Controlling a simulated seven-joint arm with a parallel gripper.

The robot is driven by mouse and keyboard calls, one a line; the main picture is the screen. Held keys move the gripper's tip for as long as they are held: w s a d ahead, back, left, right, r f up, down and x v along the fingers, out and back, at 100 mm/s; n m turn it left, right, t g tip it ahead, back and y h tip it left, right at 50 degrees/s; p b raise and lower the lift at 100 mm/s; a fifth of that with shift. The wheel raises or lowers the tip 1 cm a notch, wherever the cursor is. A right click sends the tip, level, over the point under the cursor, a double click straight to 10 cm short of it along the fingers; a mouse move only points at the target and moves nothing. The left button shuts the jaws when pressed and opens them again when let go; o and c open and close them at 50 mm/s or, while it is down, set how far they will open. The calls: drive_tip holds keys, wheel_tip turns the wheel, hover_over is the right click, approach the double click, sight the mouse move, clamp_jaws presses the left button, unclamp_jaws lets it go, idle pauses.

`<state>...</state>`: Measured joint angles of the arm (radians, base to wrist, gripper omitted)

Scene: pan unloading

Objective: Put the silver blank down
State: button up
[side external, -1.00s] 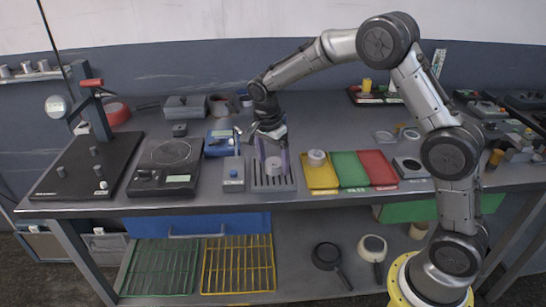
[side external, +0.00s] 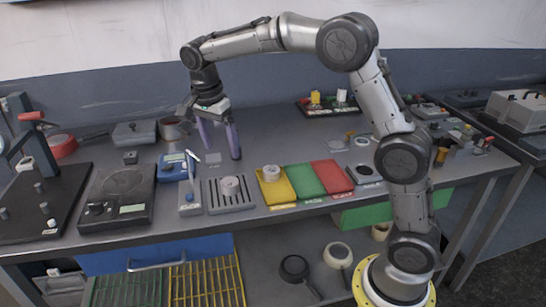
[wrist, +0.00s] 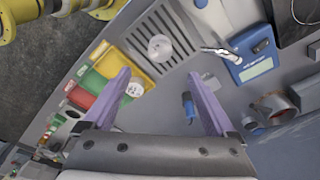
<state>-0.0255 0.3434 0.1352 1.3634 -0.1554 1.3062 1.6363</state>
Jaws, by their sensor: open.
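A silver blank (side external: 231,186), a short round cylinder, stands on the grey slotted rack (side external: 216,208). It also shows in the wrist view (wrist: 160,47), on the slats of the rack. My gripper (side external: 221,154) is raised above the bench behind the rack, clear of the blank. Its two purple fingers are spread wide with nothing between them; the wrist view shows them open too (wrist: 159,77). A second pale cylinder (side external: 271,173) stands on the yellow tray (side external: 274,192).
Green (side external: 306,181) and red (side external: 332,175) trays sit right of the yellow one.

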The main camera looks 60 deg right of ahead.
drive_tip(key=s+a+r+n+t+y, duration=0.1)
drive_tip(key=s+r+n+t, duration=0.15)
drive_tip(key=s+n, duration=0.55)
drive_tip(key=s+r+n+t, duration=0.1)
drive_tip(key=s+r+n, duration=0.25)
drive_tip(key=s, duration=0.95)
drive_tip(key=s+a+f+n+t, duration=0.1)
drive_tip(key=s+f+n+t, duration=0.1)
drive_tip(key=s+f+n, duration=0.2)
drive_tip(key=s+n, duration=0.2)
drive_tip(key=s, duration=0.2)
drive_tip(key=shift+s+f+y, duration=0.25)
drive_tip(key=shift+s+y, duration=0.05)
drive_tip(key=shift+y, duration=0.1)
